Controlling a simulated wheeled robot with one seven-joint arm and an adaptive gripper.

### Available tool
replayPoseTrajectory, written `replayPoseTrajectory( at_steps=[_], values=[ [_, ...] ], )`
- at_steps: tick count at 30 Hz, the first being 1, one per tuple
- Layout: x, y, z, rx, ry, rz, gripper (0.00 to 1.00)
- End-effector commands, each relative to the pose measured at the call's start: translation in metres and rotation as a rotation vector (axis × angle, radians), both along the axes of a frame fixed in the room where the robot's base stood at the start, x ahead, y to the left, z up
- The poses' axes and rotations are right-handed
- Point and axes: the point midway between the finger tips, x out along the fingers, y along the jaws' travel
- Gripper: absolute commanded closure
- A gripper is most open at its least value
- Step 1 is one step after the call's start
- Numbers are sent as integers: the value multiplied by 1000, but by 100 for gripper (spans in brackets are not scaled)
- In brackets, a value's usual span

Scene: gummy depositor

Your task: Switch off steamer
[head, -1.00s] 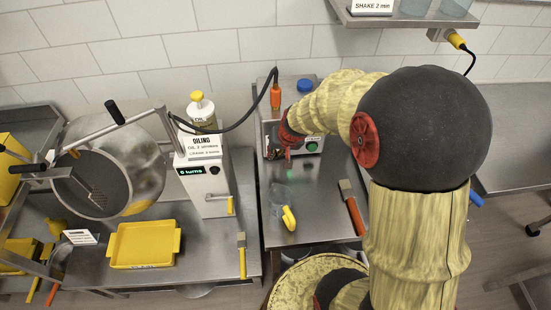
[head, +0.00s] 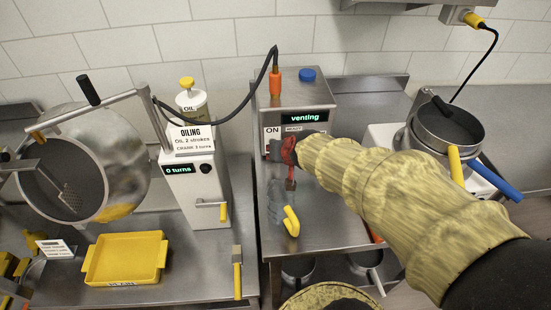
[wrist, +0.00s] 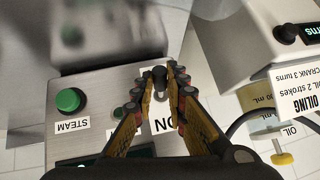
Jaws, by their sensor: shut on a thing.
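The steamer (head: 320,98) is a steel box at the back middle in the head view, with a lit display (head: 296,117) reading "venting". An ON label (head: 272,133) is on its front left. My gripper (wrist: 161,78) is shut on a small dark switch lever (wrist: 159,71) beside the ON label in the wrist view; the fingers partly cover that label. A green button (wrist: 68,100) marked STEAM is to the left in the wrist view. In the head view my arm hides the steamer's lower right front.
The oiling machine (head: 208,190) with a crank stands left of the steamer. A clear jug (head: 276,205) with a yellow handle stands in front of the steamer. A yellow tray (head: 125,258) lies at left. A pot (head: 447,130) stands at right. A black cable hangs to the steamer's orange plug (head: 275,83).

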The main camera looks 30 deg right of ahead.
Motion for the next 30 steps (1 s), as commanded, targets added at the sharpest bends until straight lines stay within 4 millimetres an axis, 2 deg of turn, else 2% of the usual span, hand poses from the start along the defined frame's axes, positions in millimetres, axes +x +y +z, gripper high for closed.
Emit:
replayPoseTrajectory(
  at_steps=[18,19,28,30],
  values=[
    [-1,0,-2,-7,-17,1,100],
    [-1,0,-2,-7,-17,1,86],
    [0,0,-1,-8,-18,1,69],
    [0,0,-1,-8,-18,1,68]
  ],
)
